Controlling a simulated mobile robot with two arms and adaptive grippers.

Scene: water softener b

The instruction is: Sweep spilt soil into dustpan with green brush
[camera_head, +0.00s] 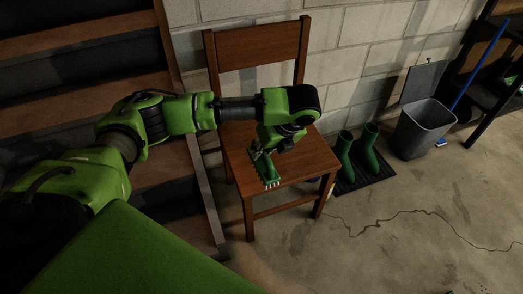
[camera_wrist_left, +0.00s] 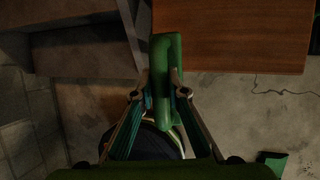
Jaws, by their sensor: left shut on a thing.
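My left gripper (camera_head: 262,153) is shut on the green brush (camera_head: 268,172), which hangs over the wooden chair's seat with its pale bristles downward. In the left wrist view the brush's green handle (camera_wrist_left: 166,55) stands between the two fingers of the gripper (camera_wrist_left: 160,86). I cannot make out a dustpan in the head view. A green flat-edged thing (camera_wrist_left: 271,161) lies on the floor in the wrist view; I cannot tell what it is. Small dark specks lie near it, perhaps soil. My right gripper is not in view.
The wooden chair (camera_head: 257,44) stands against the block wall, beside wooden stairs (camera_head: 92,90). Green boots (camera_head: 344,155) stand on a dark mat (camera_head: 375,183). A grey bin (camera_head: 425,130) is farther right. Cracked concrete floor (camera_head: 400,240) is open at the front right.

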